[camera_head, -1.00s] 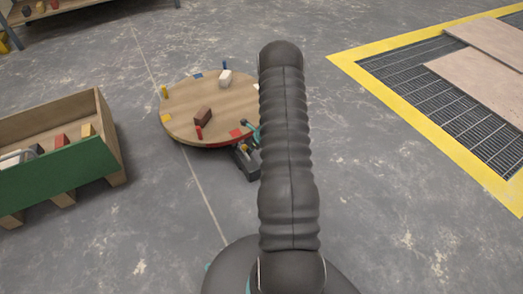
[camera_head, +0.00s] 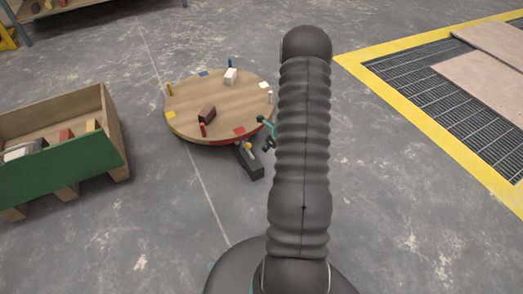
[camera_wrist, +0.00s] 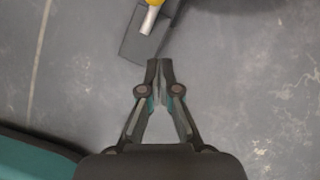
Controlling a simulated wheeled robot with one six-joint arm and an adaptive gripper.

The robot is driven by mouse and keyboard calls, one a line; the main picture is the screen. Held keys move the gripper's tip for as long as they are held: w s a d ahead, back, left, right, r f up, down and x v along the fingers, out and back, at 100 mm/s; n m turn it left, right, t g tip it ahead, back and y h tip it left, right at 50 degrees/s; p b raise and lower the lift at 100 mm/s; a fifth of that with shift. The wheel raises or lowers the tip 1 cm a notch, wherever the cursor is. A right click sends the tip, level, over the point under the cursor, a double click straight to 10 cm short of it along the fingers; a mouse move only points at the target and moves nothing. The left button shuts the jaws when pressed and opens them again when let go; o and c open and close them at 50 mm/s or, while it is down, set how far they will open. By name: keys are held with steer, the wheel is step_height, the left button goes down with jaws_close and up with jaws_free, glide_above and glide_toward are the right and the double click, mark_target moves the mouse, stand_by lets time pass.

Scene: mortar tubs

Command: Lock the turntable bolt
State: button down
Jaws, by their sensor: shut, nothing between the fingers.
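The round wooden turntable (camera_head: 200,88) stands on the floor left of my arm, with coloured pegs, square patches and blocks on top. At its near right edge is the bolt's dark housing (camera_head: 252,166), with a yellow knob (camera_head: 248,146). In the wrist view the housing (camera_wrist: 136,42) lies just ahead of my fingertips; a pale metal rod (camera_wrist: 149,20) and the yellow knob (camera_wrist: 154,2) show at the top edge. My gripper (camera_wrist: 160,66) is shut and empty. In the head view my gripper (camera_head: 268,147) is just right of the housing, partly beside my arm.
A wooden crate with a green front (camera_head: 65,170) holding several items stands at the left. A floor grating (camera_head: 440,90) with a yellow border and boards (camera_head: 490,75) lies at the right. Grey floor (camera_head: 420,230) is clear in front. A shelf stands at the back left.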

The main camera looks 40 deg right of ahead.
steer(key=shift+p+v, duration=0.35)
steer(key=shift+v, duration=2)
steer(key=s+a+n+g+y, duration=0.1)
steer(key=s+a+n+y, duration=0.15)
steer(key=a+n, duration=0.3)
steer(key=s+a+r+n+h+p, duration=0.1)
steer(key=s+a+r+n, duration=0.6)
steer(key=r, duration=0.7)
steer(key=s+a+r+n+t+h+p, duration=0.1)
steer(key=s+a+r+n, duration=0.6)
steer(key=r, duration=0.8)
steer(key=s+a+r+n+h+p, duration=0.2)
steer(key=s+a+r+n, duration=0.4)
steer(key=a+r+n, duration=0.5)
step_height(320, 180, up, 4)
steer(key=shift+s+a+r+n+t, duration=0.3)
steer(key=shift+s+n, duration=0.1)
steer(key=shift+n, duration=0.55)
